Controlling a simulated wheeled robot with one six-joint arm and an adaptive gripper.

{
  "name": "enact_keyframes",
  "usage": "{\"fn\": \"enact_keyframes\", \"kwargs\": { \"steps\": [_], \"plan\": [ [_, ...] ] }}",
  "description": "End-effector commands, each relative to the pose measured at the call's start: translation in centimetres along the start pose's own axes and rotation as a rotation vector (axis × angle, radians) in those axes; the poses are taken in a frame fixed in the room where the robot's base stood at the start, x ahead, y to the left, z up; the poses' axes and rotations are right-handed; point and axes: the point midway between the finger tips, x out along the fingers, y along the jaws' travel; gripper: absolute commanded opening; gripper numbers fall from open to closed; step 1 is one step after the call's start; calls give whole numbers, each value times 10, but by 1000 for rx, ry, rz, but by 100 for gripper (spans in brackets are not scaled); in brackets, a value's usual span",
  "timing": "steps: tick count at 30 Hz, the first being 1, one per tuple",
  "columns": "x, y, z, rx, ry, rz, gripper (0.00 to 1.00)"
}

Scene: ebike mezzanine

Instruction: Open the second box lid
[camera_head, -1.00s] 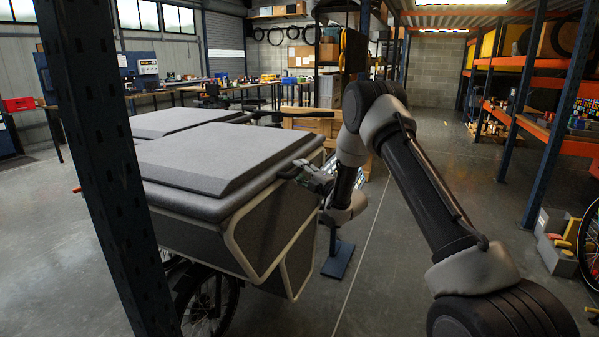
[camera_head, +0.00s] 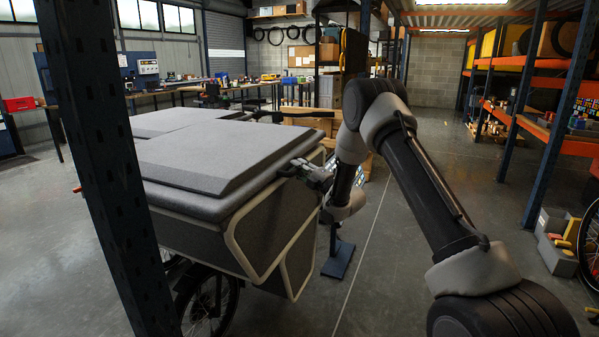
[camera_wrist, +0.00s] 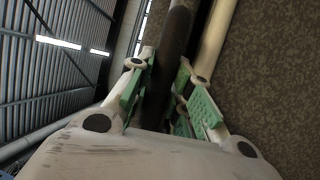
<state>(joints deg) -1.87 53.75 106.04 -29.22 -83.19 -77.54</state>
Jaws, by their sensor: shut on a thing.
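The cargo bike's box (camera_head: 190,235) stands at the left with two grey padded lids. My gripper (camera_head: 297,167) is at the right edge of the near lid. In the wrist view, the green-padded fingers of my gripper (camera_wrist: 165,95) sit on both sides of the lid's dark edge (camera_wrist: 176,50) and are shut on it. The contact is partly hidden.
A dark blue rack post (camera_head: 105,170) stands close in front of the box at the left. Shelving (camera_head: 545,110) with orange beams lines the right side.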

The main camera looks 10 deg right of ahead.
Motion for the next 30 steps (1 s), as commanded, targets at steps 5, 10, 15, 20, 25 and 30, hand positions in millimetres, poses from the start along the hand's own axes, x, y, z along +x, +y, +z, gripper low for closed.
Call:
{"fn": "enact_keyframes", "kwargs": {
  "steps": [5,10,15,20,25,30],
  "plan": [
    [7,41,-4,-85,18,46,0],
    [13,92,-16,-209,44,99,0],
    [15,150,-40,-355,76,161,0],
    [13,200,-69,-492,105,218,0],
    [7,248,-107,-638,136,279,0],
    [-3,289,-152,-785,167,340,0]
  ]
}}
